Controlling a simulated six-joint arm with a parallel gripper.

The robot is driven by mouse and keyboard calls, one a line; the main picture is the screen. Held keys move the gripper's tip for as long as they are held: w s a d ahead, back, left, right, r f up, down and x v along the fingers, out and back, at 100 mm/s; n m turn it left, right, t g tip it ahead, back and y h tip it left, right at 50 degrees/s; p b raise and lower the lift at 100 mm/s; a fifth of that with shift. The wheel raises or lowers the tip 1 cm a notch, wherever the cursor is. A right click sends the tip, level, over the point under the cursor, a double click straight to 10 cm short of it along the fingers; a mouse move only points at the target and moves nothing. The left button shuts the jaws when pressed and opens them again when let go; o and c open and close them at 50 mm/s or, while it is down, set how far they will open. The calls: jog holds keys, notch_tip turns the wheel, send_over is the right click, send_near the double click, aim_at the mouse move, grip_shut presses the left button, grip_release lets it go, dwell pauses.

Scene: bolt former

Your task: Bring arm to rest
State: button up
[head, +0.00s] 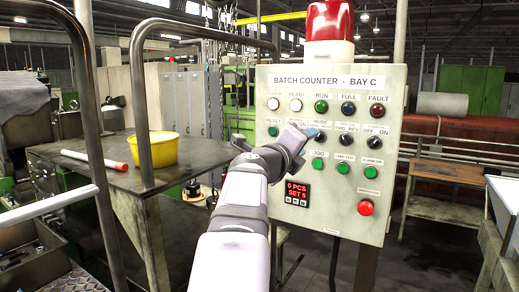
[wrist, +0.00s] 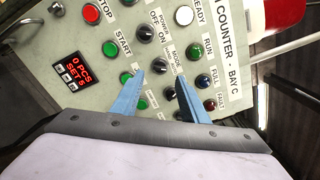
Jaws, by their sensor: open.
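My gripper (head: 311,133) is in front of the batch counter panel (head: 268,185) in the head view, over its middle rows of controls. In the wrist view my gripper (wrist: 160,78) shows two blue fingers, apart with nothing between them. They point at the panel (wrist: 85,40), which looks tilted there. Whether a fingertip touches the panel, I cannot tell. The arm and gripper hide part of the panel's left middle. The display (head: 297,194) reads "0 PCS SET 5".
A dark table (head: 100,175) at left bears a yellow bowl (head: 163,150) and a white tube with an orange end (head: 95,160). Metal rails (head: 140,90) rise beside it. A red beacon (head: 330,22) tops the panel. A wooden-edged bench (head: 500,205) stands at right.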

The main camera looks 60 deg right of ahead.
jog(key=w+a+f+n+t+y, duration=0.2)
jog(key=w+f+n+t, duration=0.15)
jog(key=w+n, duration=0.35)
jog(key=w+a+f+n+t+y, duration=0.1)
jog(key=w+f+n+t+y, duration=0.15)
jog(key=w+n+t, duration=0.45)
jog(key=w+a+f+n+g+y, duration=0.1)
jog(key=a+f+n+y, duration=0.3)
jog(key=f, duration=0.7)
jog(key=w+a+f+n+g+y, duration=0.1)
jog(key=a+f+n+y, duration=0.2)
jog(key=a+f+n, duration=0.5)
jog(key=s+a+f+n+g+y, duration=0.3)
jog(key=s+a+f+n+g, duration=0.15)
jog(key=a+f, duration=0.7)
jog(key=s+a+f+n+g+y, duration=0.3)
jog(key=s+a+f+n, duration=0.15)
jog(key=a+f, duration=0.7)
jog(key=a+f+n+g, duration=0.1)
jog(key=a+n, duration=0.6)
jog(key=a, duration=0.8)
jog(key=shift+s+a+f, duration=0.2)
jog(key=shift+s+f, duration=0.25)
jog(key=shift+f, duration=0.4)
